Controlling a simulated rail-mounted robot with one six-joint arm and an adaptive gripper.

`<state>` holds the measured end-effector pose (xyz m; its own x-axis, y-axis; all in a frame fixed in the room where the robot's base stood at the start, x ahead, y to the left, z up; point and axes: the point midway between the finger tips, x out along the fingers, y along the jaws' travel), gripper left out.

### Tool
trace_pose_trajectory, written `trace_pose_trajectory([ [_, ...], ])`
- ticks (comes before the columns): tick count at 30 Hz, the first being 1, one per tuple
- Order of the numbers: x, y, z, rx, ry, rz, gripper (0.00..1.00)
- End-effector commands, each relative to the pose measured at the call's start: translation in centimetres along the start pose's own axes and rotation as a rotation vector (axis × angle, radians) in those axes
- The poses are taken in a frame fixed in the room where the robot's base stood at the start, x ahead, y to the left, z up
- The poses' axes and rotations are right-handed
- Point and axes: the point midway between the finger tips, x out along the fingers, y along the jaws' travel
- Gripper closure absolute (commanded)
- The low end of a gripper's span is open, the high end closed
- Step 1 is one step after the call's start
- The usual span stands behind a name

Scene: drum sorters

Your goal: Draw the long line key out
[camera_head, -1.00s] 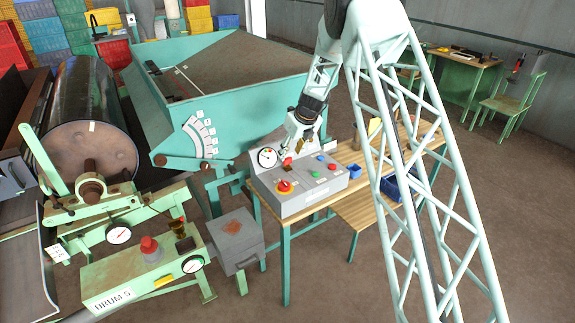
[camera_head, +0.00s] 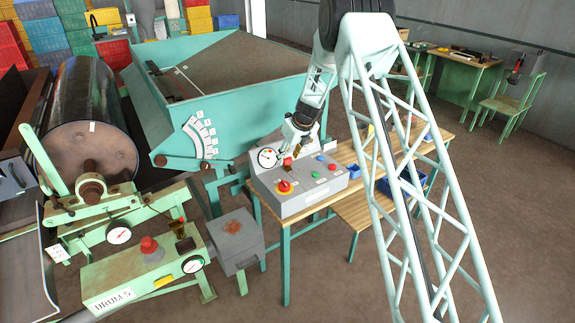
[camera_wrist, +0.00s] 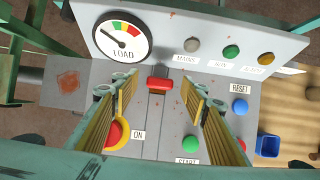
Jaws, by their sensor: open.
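A red key-like piece (camera_wrist: 160,84), which I take for the line key, stands in the sloped face of the grey control box; its shaft is hidden. It also shows as a small red spot in the head view (camera_head: 287,161). My gripper (camera_wrist: 160,92) is open, with one finger on each side of the red piece in the wrist view. I cannot tell how far above it the fingertips are. In the head view, my gripper (camera_head: 296,148) is over the back part of the control box (camera_head: 310,202).
The box carries a LOAD dial (camera_wrist: 122,38), a red knob on a yellow ring (camera_wrist: 115,134), a green button (camera_wrist: 190,144), a blue button (camera_wrist: 240,106) and several lamps. A blue bin (camera_wrist: 267,146) stands right of it on the wooden table (camera_head: 358,155).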

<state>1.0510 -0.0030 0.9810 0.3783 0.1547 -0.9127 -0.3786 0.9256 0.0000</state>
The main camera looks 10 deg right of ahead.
Motion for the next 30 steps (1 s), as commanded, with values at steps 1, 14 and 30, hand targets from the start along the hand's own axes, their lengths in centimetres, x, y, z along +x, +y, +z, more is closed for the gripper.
trace_pose_trajectory([
  [1,0.5,0.0,0.0,0.000,0.000,0.000,0.59],
  [14,2.3,0.0,0.0,0.000,0.000,0.000,0.59],
  [30,2.3,0.0,0.0,0.000,0.001,0.000,0.66],
])
